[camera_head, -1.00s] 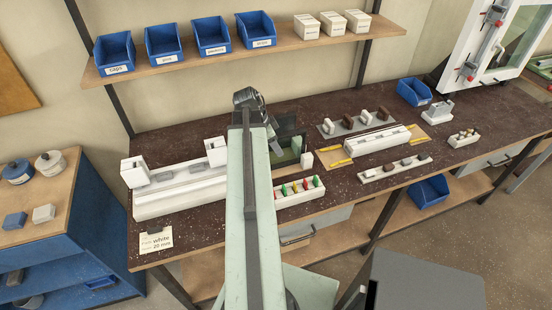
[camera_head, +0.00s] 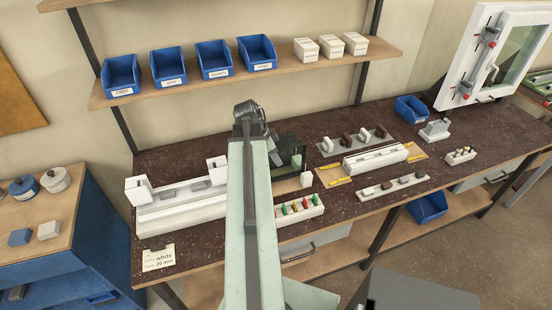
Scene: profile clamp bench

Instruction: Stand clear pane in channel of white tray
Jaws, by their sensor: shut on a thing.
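My gripper (camera_head: 275,158) shows only in part beside the far end of my pale green arm, at the middle of the bench. It is shut on what looks like the clear pane (camera_head: 288,147), a dark, see-through greenish sheet; its edges and the exact grip are hard to tell. A long white channelled piece (camera_head: 182,212) with upright white blocks and grey pieces lies left of my arm. A smaller white channelled block (camera_head: 376,161) lies on a tan board at right. I cannot tell which is the white tray. The pane is apart from both.
A white holder (camera_head: 300,213) with several coloured pieces stands at the front edge, right of my arm. A grey plate (camera_head: 355,142) and a white strip (camera_head: 393,186) carry small blocks. A card (camera_head: 158,259) reads white, 20 mm.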

